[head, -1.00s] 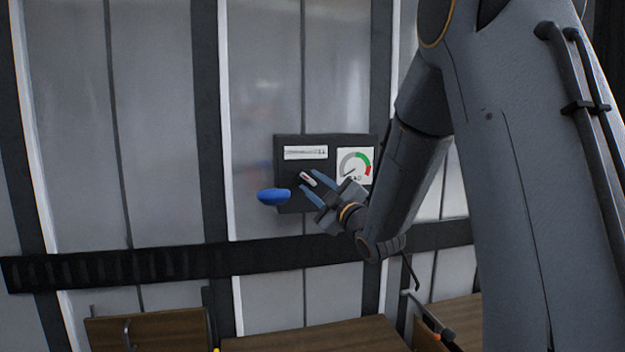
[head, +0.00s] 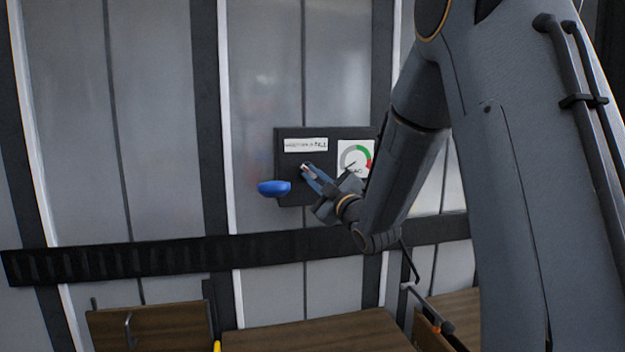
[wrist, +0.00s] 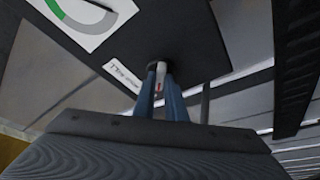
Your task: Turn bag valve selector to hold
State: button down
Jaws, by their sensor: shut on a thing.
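The bag valve panel (head: 288,160) is a dark plate on the trailer wall, with a white label strip (head: 306,145) on top. The selector (head: 304,168) is a small pale lever with a red mark, left of the gauge. In the wrist view the selector (wrist: 159,72) shows between my blue fingertips. My gripper (head: 308,173) is shut on it. The fingers hide part of the selector. The label text is too small to read for sure, so I cannot tell which setting it points to.
A round gauge (head: 356,157) with a green and red arc sits at the panel's right; it also shows in the wrist view (wrist: 84,18). A blue knob (head: 273,188) sticks out at the panel's lower left. A dark slotted rail (head: 130,265) crosses the wall below. Wooden boards (head: 310,335) stand lower down.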

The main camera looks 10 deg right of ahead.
jog(key=m+b, duration=0.1)
jog(key=m+t+h+b, duration=0.1)
jog(key=m+b, duration=0.1)
jog(key=m+h+b, duration=0.1)
jog(key=shift+a+f+m+t+b, duration=0.15)
jog(key=shift+f+m+t+b, duration=0.15)
jog(key=shift+m+b, duration=0.1)
jog(key=m+h+b, duration=0.1)
jog(key=m, duration=0.1)
jog(key=m+h+b, duration=0.1)
jog(key=m+b, duration=0.1)
jog(key=shift+a+m+t, duration=0.1)
jog(key=shift+m+t, duration=0.3)
jog(key=shift+r+m+h+b, duration=0.15)
jog(key=shift+m+h+b, duration=0.9)
jog(key=shift+m, duration=0.55)
jog(key=c, duration=1.8)
grip_release()
jog(key=b+v, duration=0.2)
jog(key=v, duration=0.5)
jog(key=shift+s, duration=0.35)
